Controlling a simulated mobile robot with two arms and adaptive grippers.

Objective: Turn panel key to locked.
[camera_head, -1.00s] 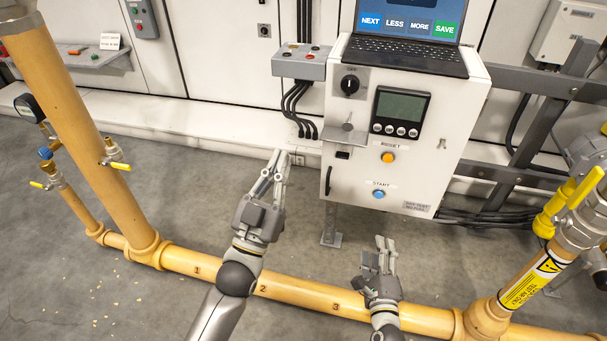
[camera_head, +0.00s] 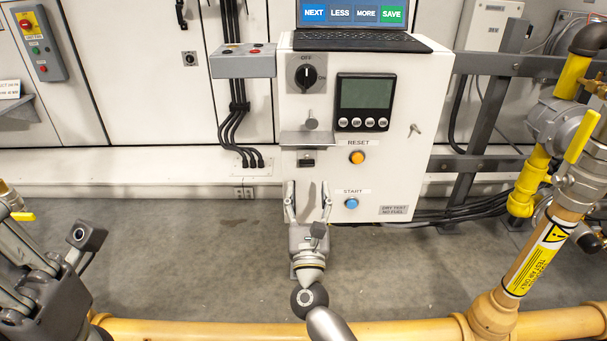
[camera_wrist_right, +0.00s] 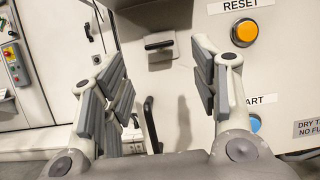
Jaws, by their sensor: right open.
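The white control panel (camera_head: 390,180) stands ahead in the head view. A small metal key-like piece (camera_head: 415,130) sticks out of its front at the right, beside the grey meter. A round grey knob-like piece (camera_head: 312,122) sits above a small grey ledge (camera_head: 307,138) at the left; I cannot tell which is the panel key. My right gripper (camera_head: 308,190) is open and empty below the ledge, in front of the panel's lower left; its spread fingers also show in the wrist view (camera_wrist_right: 158,60). My left gripper (camera_head: 50,275) is close to the camera at lower left, its fingers unclear.
A black rotary switch (camera_head: 307,76), an orange RESET button (camera_head: 357,157) and a blue START button (camera_head: 351,203) are on the panel. A laptop (camera_head: 355,40) lies on top. A yellow pipe (camera_head: 200,331) crosses the floor in front.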

